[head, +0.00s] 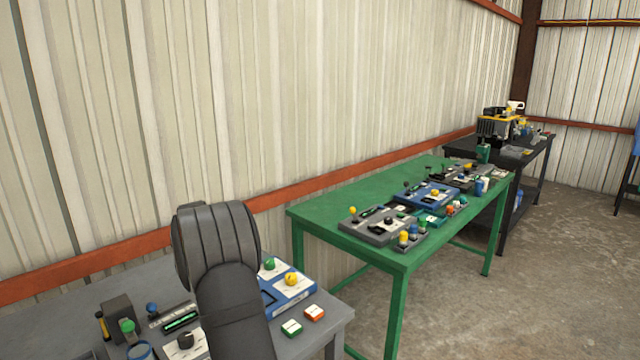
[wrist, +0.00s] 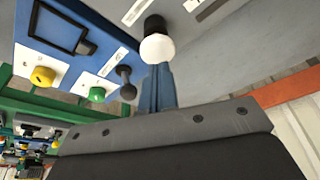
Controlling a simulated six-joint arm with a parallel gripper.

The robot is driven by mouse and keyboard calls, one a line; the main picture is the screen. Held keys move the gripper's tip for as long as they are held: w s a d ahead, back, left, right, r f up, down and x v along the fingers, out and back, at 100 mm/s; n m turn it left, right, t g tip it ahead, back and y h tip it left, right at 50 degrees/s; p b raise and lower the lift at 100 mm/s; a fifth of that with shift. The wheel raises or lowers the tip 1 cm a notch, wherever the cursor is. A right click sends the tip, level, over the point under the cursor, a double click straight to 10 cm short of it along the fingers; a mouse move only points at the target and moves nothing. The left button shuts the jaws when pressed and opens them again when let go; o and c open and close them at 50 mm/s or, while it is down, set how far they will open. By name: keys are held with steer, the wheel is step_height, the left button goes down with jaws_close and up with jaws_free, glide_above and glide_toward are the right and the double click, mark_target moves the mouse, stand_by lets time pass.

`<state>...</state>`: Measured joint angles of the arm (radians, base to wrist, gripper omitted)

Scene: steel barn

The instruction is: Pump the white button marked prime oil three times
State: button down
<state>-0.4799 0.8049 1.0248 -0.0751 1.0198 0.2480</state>
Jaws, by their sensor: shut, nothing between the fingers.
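The white button (wrist: 157,48) shows in the wrist view, a round white cap on a black collar standing out of a grey panel (wrist: 205,45). A small white label (wrist: 138,11) lies beside it, its text too small to read. My gripper (wrist: 159,70) is shut and empty, its blue fingers pointing at the button. The tips look very close to the cap; I cannot tell whether they touch. In the head view my dark arm covers the gripper and the button.
Beside the button is a blue-edged panel (wrist: 60,22) with a yellow knob (wrist: 43,76), a green knob (wrist: 97,94) and a black-knobbed lever (wrist: 123,71). The grey table (head: 340,318) holds more controls. A green table (head: 330,207) with more panels stands beyond it.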

steer(key=shift+f, duration=1.4)
stand_by(0.4)
steer(key=shift+r, duration=3.8)
steer(key=shift+f, duration=0.1)
steer(key=shift+f, duration=3)
step_height(320, 180, up, 8)
steer(key=f, duration=0.1)
steer(key=shift+f, duration=2.8)
